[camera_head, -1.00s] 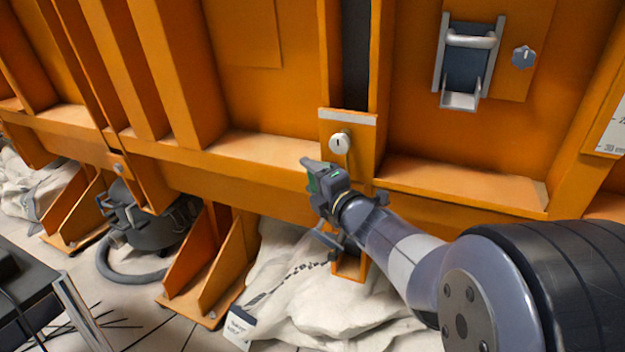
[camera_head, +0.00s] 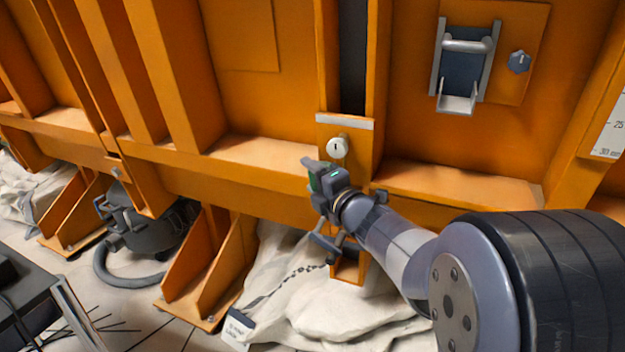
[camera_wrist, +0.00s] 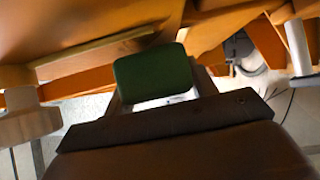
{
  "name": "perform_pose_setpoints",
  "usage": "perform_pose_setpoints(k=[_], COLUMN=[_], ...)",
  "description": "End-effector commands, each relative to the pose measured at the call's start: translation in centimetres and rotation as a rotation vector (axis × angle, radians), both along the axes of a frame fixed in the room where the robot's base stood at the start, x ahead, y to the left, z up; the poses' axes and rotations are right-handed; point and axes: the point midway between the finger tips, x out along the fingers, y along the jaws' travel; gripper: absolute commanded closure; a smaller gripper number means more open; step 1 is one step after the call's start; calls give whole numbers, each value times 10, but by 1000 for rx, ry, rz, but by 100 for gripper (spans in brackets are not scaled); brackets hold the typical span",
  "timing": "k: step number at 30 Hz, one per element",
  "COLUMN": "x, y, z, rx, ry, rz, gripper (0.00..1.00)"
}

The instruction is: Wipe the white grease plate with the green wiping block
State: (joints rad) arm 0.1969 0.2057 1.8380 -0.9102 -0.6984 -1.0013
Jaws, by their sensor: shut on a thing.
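My gripper (camera_head: 318,176) is shut on the green wiping block (camera_wrist: 152,77). In the wrist view the block sits squarely between the fingers, its green face towards the camera. In the head view only a small green patch of it shows at the jaws. The gripper is in front of the orange beam, just below and left of a small bracket with a round white knob-like disc (camera_head: 337,147). I cannot tell whether this disc is the white grease plate. The block appears apart from the disc.
An orange frame with ledges and ribs fills the back. A grey latch (camera_head: 466,62) and a blue knob (camera_head: 519,61) are at upper right. White sacks (camera_head: 340,310) lie below. A black vacuum (camera_head: 145,225) stands at left, beside a dark table (camera_head: 35,305).

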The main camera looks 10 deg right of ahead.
Motion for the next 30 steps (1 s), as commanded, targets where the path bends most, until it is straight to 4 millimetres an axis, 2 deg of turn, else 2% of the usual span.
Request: perform_pose_setpoints(k=[10,24,30], x=[4,-20,-19], y=[-4,-32,-36], z=[1,1,0], rx=[0,0,0], ry=[0,0,0], rz=[-1,-1,-1], gripper=[71,71,71])
